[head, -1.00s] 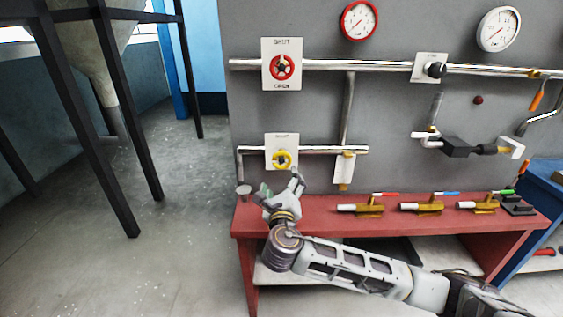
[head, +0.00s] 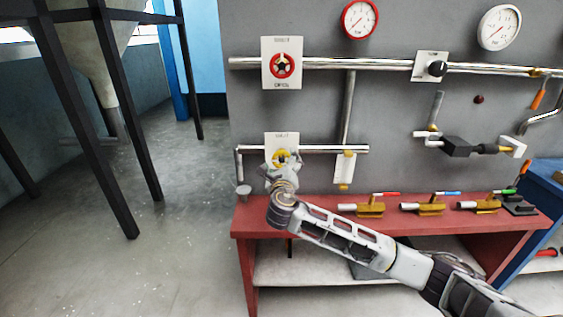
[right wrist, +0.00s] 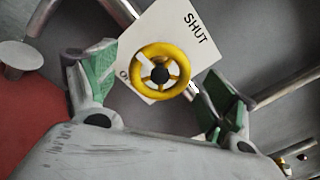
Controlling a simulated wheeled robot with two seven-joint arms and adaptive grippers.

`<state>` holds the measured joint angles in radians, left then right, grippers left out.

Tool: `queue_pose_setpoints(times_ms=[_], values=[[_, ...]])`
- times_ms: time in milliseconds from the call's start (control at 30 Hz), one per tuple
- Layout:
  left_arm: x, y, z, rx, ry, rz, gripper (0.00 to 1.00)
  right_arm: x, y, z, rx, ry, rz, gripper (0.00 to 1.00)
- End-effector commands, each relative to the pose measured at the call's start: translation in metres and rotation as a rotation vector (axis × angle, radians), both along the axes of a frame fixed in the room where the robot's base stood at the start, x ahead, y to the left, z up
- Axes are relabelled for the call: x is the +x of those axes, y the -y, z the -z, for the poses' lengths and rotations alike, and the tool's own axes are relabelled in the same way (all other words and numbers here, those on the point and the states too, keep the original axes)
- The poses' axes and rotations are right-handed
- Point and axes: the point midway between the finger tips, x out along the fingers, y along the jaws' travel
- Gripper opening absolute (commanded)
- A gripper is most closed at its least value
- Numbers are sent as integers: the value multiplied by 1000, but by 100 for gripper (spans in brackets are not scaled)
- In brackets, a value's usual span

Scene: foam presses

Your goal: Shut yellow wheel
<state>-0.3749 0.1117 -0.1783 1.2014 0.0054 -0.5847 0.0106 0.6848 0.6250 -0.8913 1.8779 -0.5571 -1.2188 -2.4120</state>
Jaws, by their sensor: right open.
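The yellow wheel (head: 281,158) sits on a white plate (head: 281,139) on the lower pipe of the grey panel. In the right wrist view the yellow wheel (right wrist: 160,72) shows whole, with a dark hub, a pale mark on its left side and the word SHUT on the plate (right wrist: 180,30). My right gripper (head: 280,168) is in front of the wheel and hides its lower part in the head view. In the right wrist view its green-padded fingers (right wrist: 162,88) are spread, one on each side of the wheel, with nothing held. Contact cannot be told. My left gripper is not in view.
A red wheel (head: 282,66) is on the upper pipe (head: 350,64). A red bench (head: 330,208) below the panel carries several brass valves (head: 370,207). Open floor lies to the left.

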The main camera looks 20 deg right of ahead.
Motion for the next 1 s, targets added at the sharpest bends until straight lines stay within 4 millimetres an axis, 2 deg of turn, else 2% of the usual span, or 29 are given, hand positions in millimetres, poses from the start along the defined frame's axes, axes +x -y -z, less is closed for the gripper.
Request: queue_pose_setpoints(times_ms=[233,633,900,1000], values=[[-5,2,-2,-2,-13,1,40,16,4,0,1,0,0,84],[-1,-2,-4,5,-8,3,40,18,5,0,1,1,-1,83],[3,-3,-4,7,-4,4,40,18,5,0,0,0,-1,48],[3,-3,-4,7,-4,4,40,18,5,0,1,1,-1,39]])
